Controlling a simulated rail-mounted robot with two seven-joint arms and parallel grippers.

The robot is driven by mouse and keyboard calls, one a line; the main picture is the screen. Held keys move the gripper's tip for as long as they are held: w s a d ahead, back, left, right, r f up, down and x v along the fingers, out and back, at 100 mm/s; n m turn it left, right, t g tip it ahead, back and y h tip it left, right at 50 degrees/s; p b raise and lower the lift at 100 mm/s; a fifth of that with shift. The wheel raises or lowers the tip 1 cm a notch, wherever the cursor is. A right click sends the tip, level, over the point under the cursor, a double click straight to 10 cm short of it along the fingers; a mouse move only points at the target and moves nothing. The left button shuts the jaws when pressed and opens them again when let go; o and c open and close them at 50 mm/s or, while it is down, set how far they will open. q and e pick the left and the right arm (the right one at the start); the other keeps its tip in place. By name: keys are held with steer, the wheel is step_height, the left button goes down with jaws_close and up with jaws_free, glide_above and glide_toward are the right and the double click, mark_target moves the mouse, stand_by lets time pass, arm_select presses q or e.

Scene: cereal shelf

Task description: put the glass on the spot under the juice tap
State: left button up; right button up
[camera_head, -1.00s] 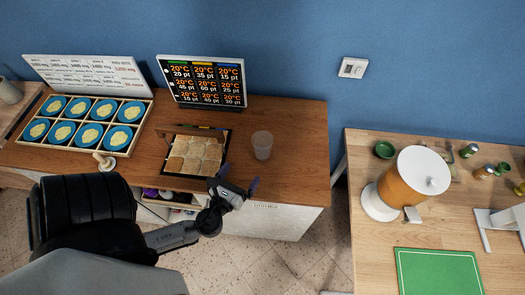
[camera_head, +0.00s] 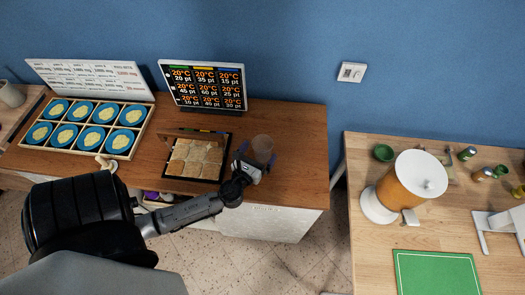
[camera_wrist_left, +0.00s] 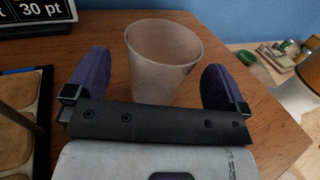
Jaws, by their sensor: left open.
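The glass (camera_head: 262,146) is a clear, frosted tumbler standing upright on the right part of the brown table. My left gripper (camera_head: 254,158) is at the glass in the head view. In the left wrist view, the glass (camera_wrist_left: 164,58) stands between the two purple fingers of the left gripper (camera_wrist_left: 157,82), with a gap on each side. The left gripper is open. The juice dispenser (camera_head: 412,180), with an orange tank and white lid, stands on the right table. Its tap (camera_head: 411,216) faces the front. The right gripper is not in view.
A tray of bread slices (camera_head: 196,158) lies just left of the glass. A crate of blue plates (camera_head: 88,126) and a dark display screen (camera_head: 203,84) stand further left and behind. A gap separates the tables. A green mat (camera_head: 437,273) lies before the dispenser.

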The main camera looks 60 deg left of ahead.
mark_target(267, 141)
arm_select(q)
steer(key=shift+x, duration=1.5)
steer(key=shift+c, duration=0.4)
steer(key=c, duration=1)
steer(key=shift+c, duration=0.2)
steer(key=shift+r, duration=0.15)
